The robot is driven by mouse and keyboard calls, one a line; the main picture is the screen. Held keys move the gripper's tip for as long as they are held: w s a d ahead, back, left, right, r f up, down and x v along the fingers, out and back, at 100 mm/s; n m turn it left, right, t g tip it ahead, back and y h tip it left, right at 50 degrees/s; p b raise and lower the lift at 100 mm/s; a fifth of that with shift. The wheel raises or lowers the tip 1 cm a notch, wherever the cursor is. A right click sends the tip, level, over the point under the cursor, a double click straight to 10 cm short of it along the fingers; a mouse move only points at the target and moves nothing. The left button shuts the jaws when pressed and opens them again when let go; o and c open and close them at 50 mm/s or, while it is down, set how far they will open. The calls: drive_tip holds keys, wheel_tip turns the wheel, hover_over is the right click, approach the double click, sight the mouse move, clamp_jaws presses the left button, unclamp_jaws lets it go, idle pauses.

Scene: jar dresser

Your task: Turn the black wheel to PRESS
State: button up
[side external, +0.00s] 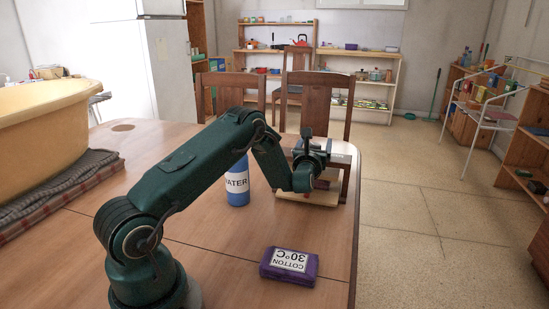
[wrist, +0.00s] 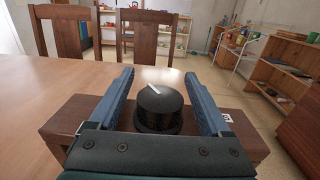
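My gripper (wrist: 159,73) is open, with one blue finger on each side of the wheel. Small gaps seem to show between fingers and wheel; contact cannot be told. In the side external view my gripper (side external: 335,155) is over a pale wooden board (side external: 312,199) and hides the wheel. A white label (wrist: 227,118) shows right of the right finger; no PRESS marking is readable.
A blue WATER bottle (side external: 238,190) stands left of my gripper. A purple COTTON 30°C box (side external: 289,265) lies in front. A yellow tub (side external: 45,130) on a folded cloth (side external: 60,187) is at the far left. Chairs (side external: 317,90) stand behind the table; its right edge is close.

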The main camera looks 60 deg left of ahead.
sight(316, 147)
drive_tip(key=shift+d, duration=0.1)
drive_tip(key=shift+v, duration=2.5)
drive_tip(key=shift+w+a+r+n+g+y, duration=0.3)
drive_tip(key=shift+w+r+n+g+y, duration=0.1)
drive_tip(key=shift+n+g+y, duration=0.3)
drive_tip(key=shift+w+r+n+g+y, duration=0.15)
drive_tip(key=shift+n+g+y, duration=0.15)
drive_tip(key=shift+g+y, duration=0.25)
drive_tip(key=shift+n+g+y, duration=0.35)
drive_tip(key=shift+n+g, duration=0.1)
drive_tip(key=shift+n, duration=0.05)
drive_tip(key=shift+d+f+n+g, duration=0.2)
drive_tip(key=shift+n+g, duration=0.15)
drive_tip(key=shift+g, duration=0.25)
drive_tip(key=shift+d+f+n+g, duration=0.1)
drive_tip(key=shift+f+n+g, duration=0.1)
drive_tip(key=shift+n+g, duration=0.3)
drive_tip(key=shift+s+x, duration=0.1)
drive_tip(key=shift+x, duration=1.15)
drive_tip(key=shift+s+x, duration=0.15)
drive_tip(key=shift+x, duration=1.05)
drive_tip(key=shift+a, duration=0.1)
